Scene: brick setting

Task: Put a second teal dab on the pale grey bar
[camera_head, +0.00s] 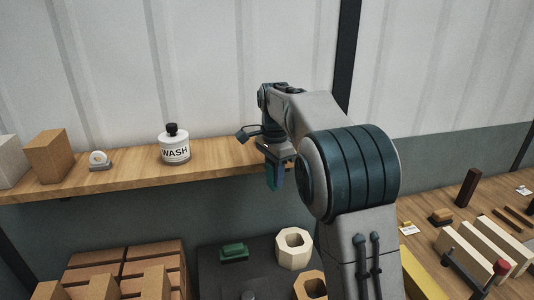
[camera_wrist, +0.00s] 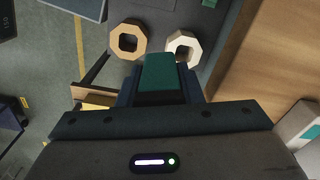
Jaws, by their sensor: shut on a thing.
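My gripper (camera_head: 274,174) is shut on a teal block-like thing (camera_wrist: 160,75), which points away from the wrist between the dark fingers. In the head view it hangs at the front edge of the wooden shelf, above the dark mat. Several pale bars (camera_head: 490,240) lie side by side on the wooden table at the right; I cannot tell which is the pale grey one. No teal dab can be made out on them. A dark green block-like thing (camera_head: 234,252) lies on the dark mat, apart from my gripper.
A WASH bottle (camera_head: 175,150), a small white roll (camera_head: 98,158) and a brown block (camera_head: 51,155) stand on the wooden shelf (camera_head: 130,180). A cream octagonal ring (camera_head: 278,246) and a tan one (camera_wrist: 128,58) stand on the dark mat (camera_head: 212,270).

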